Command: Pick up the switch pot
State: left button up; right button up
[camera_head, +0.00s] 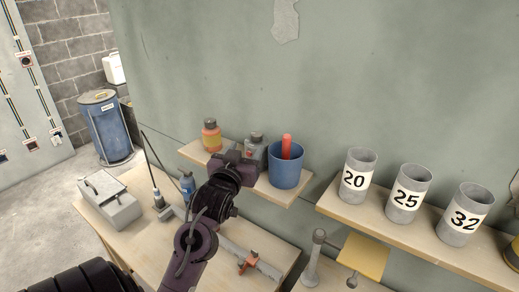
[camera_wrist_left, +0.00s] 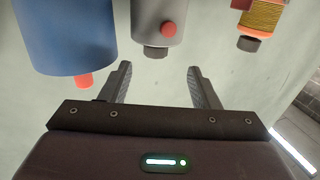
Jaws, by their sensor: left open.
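The switch pot, which I take to be the grey pot (camera_head: 258,148) with a dark cap and a red button, stands on the wall shelf between an orange bottle and a blue tub. In the left wrist view the same pot (camera_wrist_left: 160,22) appears upside down, straight ahead between my fingers. My left gripper (camera_head: 236,157) is just in front of it in the head view, hiding part of it. In the wrist view the left gripper (camera_wrist_left: 160,70) is open and empty, its fingertips apart from the pot. My right gripper is not in view.
The blue tub (camera_head: 285,168) holding a red-orange item stands close right of the pot. The orange bottle (camera_head: 211,136) is left. A workbench (camera_head: 150,238) with a grey box (camera_head: 108,200) lies below.

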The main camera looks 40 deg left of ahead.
aim_at(255, 138)
pick_arm(q)
jog(key=shift+w+a+r+p, duration=0.15)
jog(key=shift+w+r+p, duration=0.4)
jog(key=shift+w+p, duration=0.35)
jog(key=x, duration=0.1)
jog(key=p+x, duration=0.1)
jog(key=shift+w+a+f+p, duration=0.15)
jog(key=shift+w+f+p, duration=0.05)
jog(key=shift+w+p, duration=0.15)
jog(key=shift+w+a+f, duration=0.25)
jog(key=shift+w+a, duration=0.1)
jog(key=shift+w, duration=0.35)
jog(key=shift+s, duration=0.1)
jog(key=shift+c, duration=1.4)
jog(key=c, duration=0.7)
grip_shut()
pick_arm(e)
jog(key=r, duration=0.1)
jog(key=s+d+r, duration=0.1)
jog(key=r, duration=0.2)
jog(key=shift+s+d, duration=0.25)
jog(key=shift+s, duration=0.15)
